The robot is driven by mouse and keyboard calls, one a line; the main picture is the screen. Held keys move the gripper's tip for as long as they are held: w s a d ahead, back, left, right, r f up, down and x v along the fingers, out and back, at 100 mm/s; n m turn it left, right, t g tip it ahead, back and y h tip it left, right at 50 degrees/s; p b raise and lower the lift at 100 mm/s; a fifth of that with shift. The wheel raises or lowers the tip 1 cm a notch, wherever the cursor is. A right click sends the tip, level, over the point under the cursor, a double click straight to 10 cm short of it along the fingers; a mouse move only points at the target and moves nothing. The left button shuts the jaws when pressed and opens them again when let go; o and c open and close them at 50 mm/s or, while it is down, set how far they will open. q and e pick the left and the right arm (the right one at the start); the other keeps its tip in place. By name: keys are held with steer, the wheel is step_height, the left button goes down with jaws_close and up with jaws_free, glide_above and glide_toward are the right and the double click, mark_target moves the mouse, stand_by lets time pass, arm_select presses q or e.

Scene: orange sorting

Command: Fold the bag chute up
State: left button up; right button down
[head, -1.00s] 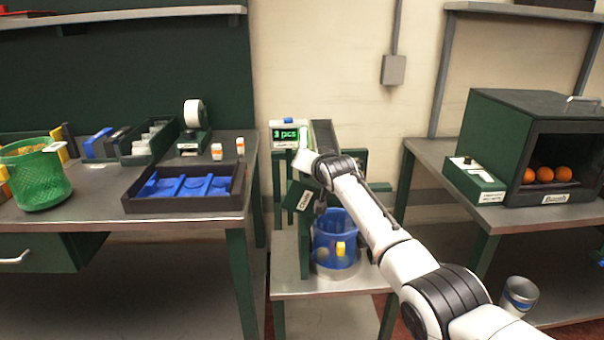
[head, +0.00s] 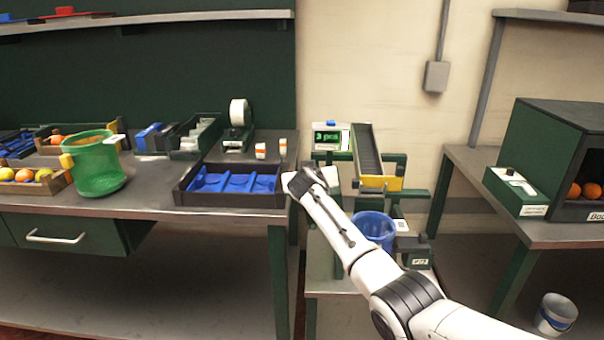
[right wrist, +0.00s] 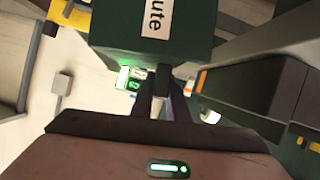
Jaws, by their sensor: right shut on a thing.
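A green block (right wrist: 185,50) with a white label ending in "ute" fills the top of the right wrist view. My right gripper (right wrist: 166,100) is shut on a small dark part just below that block. In the head view its fingers are hidden by my own wrist, left of the weighing stand. A sloped grey trough (head: 368,148) with a yellow lip (head: 380,183) stands above the blue bag-like container (head: 372,228). The labelled block cannot be made out in the head view. My left gripper is not in view.
A display (head: 327,137) reading "3 pcs" stands beside the trough. A dark tray with blue inserts (head: 182,190) is on the left bench, close to my right wrist. A green basket (head: 97,165) stands further left. A dark box with oranges (head: 560,150) is on the right bench.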

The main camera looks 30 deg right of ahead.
steer(key=shift+a+f, duration=0.1)
stand_by(0.3)
steer(key=c, duration=1.7)
jaws_free()
steer(key=shift+w, duration=0.15)
steer(key=shift+a, duration=0.1)
steer(key=v, duration=1)
steer(key=shift+s+p, duration=0.2)
steer(key=shift+p, duration=0.15)
